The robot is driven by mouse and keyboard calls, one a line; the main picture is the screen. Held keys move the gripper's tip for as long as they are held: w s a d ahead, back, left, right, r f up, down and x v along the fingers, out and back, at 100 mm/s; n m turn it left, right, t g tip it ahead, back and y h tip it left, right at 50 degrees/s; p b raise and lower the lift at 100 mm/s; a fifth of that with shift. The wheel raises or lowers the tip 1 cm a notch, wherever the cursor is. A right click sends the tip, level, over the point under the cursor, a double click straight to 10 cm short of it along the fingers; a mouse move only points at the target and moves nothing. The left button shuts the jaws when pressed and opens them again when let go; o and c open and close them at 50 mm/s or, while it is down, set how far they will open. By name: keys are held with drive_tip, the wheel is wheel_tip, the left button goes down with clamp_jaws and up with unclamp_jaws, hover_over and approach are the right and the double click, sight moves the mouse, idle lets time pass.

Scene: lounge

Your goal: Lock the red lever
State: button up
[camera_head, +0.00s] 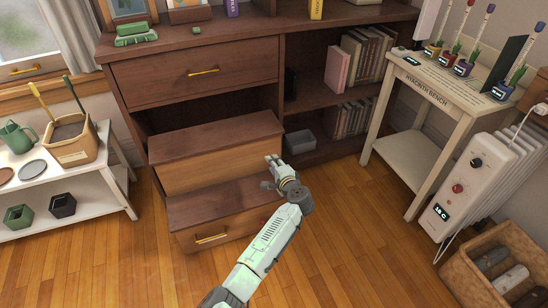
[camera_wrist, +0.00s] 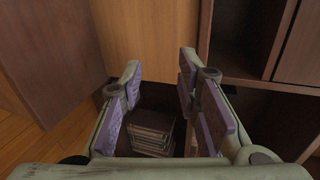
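No part is clearly recognisable as a red lever. A small red spot (camera_head: 263,222) shows on the front of the lowest drawer (camera_head: 238,226), close beside my arm and partly hidden by it. My gripper (camera_head: 274,161) is in front of the brown cabinet, at the right end of the stepped, pulled-out lower drawers. In the wrist view my gripper (camera_wrist: 160,68) is open, its purple-padded fingers apart with nothing held. A stack of flat cases (camera_wrist: 152,131) lies beyond and below the fingers in a dark space.
The upper drawer (camera_head: 200,80) is shut. Books (camera_head: 368,55) stand on the right shelves, above a grey box (camera_head: 300,141). Wooden floor (camera_head: 350,240) is clear between.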

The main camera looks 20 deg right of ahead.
drive_tip(key=shift+w+a+r+n, duration=0.15)
drive_tip(key=shift+w+r, duration=0.1)
drive_tip(key=shift+r, duration=0.3)
drive_tip(key=shift+w+r+n, duration=0.15)
drive_tip(key=shift+w+r, duration=0.1)
drive_tip(key=shift+r, duration=0.3)
